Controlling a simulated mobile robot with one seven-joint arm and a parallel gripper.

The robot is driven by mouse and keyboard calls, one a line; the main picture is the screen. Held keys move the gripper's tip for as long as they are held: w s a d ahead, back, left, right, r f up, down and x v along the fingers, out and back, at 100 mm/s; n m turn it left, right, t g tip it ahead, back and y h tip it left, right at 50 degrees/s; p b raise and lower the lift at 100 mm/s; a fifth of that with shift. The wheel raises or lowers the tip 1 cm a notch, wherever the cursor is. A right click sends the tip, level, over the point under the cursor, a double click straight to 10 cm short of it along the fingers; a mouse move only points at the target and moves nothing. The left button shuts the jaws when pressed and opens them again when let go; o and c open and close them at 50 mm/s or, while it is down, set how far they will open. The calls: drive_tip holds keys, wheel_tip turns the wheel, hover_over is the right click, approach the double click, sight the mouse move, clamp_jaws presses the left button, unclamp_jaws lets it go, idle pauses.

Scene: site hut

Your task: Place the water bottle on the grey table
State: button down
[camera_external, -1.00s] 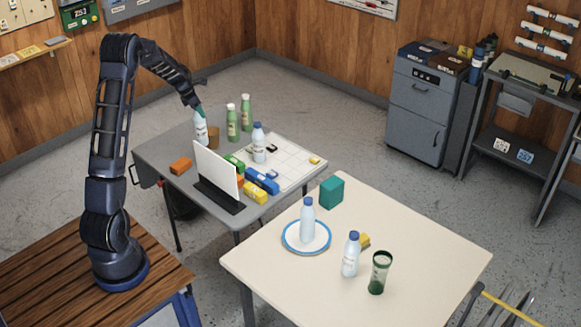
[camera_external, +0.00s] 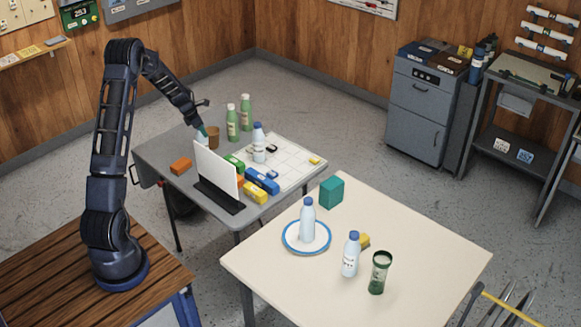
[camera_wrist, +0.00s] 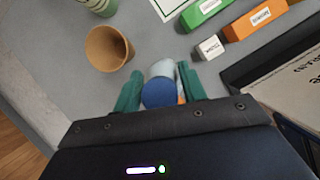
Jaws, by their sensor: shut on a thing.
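My gripper (camera_external: 204,132) is low over the grey table's (camera_external: 165,150) far left part. It is shut on a water bottle, a white bottle with a blue cap; the bottle (camera_wrist: 161,69) shows between teal fingers in the wrist view. The bottle seems upright; in the external view its lower part is hidden behind a white panel, so I cannot tell whether it touches the table. Similar blue-capped white bottles stand on the grey table's white grid board (camera_external: 259,145), on a blue-rimmed plate (camera_external: 307,220) and on the cream table (camera_external: 350,255).
A brown cup (camera_wrist: 107,48) stands close beside the held bottle. The white panel (camera_external: 216,170) on a dark base is just in front.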

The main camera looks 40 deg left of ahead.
drive_tip(key=c, duration=0.8)
unclamp_jaws()
drive_tip(key=shift+r, duration=0.1)
drive_tip(key=v, duration=1.2)
